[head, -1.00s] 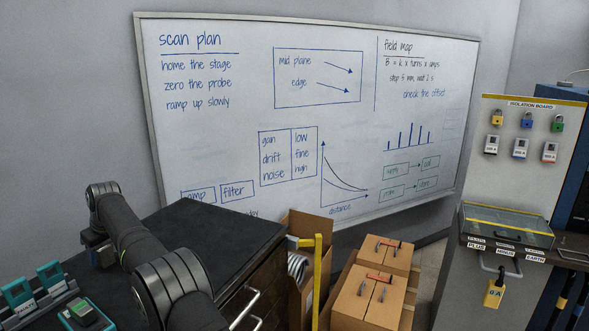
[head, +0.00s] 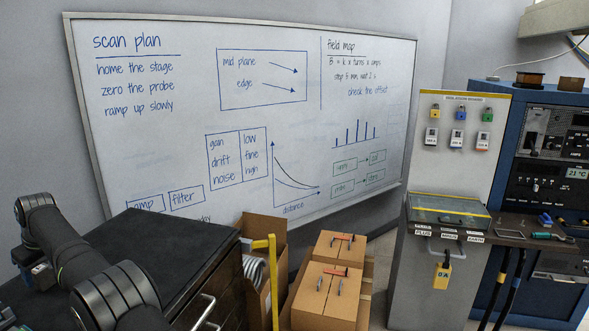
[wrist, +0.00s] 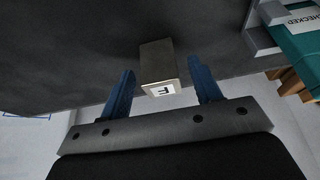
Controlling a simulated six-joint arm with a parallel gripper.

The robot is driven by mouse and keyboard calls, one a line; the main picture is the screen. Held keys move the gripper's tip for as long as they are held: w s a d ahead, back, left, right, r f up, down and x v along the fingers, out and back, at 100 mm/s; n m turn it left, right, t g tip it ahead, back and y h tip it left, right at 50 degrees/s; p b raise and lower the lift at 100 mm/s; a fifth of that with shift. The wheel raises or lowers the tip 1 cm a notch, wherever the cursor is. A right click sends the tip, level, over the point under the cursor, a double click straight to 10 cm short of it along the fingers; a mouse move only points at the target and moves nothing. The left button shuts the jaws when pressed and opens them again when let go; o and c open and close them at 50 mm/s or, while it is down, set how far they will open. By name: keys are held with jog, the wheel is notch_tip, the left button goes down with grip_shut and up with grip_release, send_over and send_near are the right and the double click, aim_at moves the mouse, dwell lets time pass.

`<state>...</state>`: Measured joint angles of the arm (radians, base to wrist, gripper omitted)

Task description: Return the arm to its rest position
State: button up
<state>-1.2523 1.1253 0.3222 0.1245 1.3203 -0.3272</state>
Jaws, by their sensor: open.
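My gripper (wrist: 163,72) is open in the wrist view, with its two blue fingers spread apart. A grey block (wrist: 158,62) with a white label marked F shows between the fingers, clear of both in the picture. I cannot tell how far the block is from the fingertips. In the head view my arm (head: 75,260) reaches over the black bench top (head: 165,238) at the lower left. The fingers cannot be made out there.
A teal item labelled CHECKED (wrist: 298,42) sits in a grey holder at the wrist view's upper right. Cardboard boxes (head: 318,295) and a yellow post (head: 272,280) stand right of the bench. An isolation board (head: 460,150) and a blue rack (head: 545,160) stand further right.

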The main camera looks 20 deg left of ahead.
jog(key=shift+d+f, duration=0.2)
jog(key=v, duration=1.1)
jog(key=x, duration=1.2)
jog(key=shift+f, duration=0.3)
jog(key=r, duration=0.5)
jog(key=shift+w+d+r, duration=0.1)
jog(key=shift+w+d, duration=0.15)
jog(key=shift+w, duration=0.05)
jog(key=w+d+r, duration=0.7)
jog(key=d, duration=0.1)
jog(key=w+d+m, duration=0.1)
jog(key=w+d, duration=0.4)
jog(key=w, duration=0.3)
jog(key=w+d+m, duration=0.1)
jog(key=w+d, duration=0.4)
jog(key=w, duration=0.3)
jog(key=shift+t, duration=0.4)
jog(key=s+a+f, duration=0.2)
jog(key=a, duration=0.1)
jog(key=s+a+f, duration=0.2)
jog(key=a+f, duration=0.1)
jog(key=a, duration=0.1)
jog(key=s+a+f, duration=0.1)
jog(key=a+f, duration=0.1)
jog(key=a, duration=0.1)
jog(key=shift+s+a+f, duration=0.25)
jog(key=shift+s+f, duration=0.15)
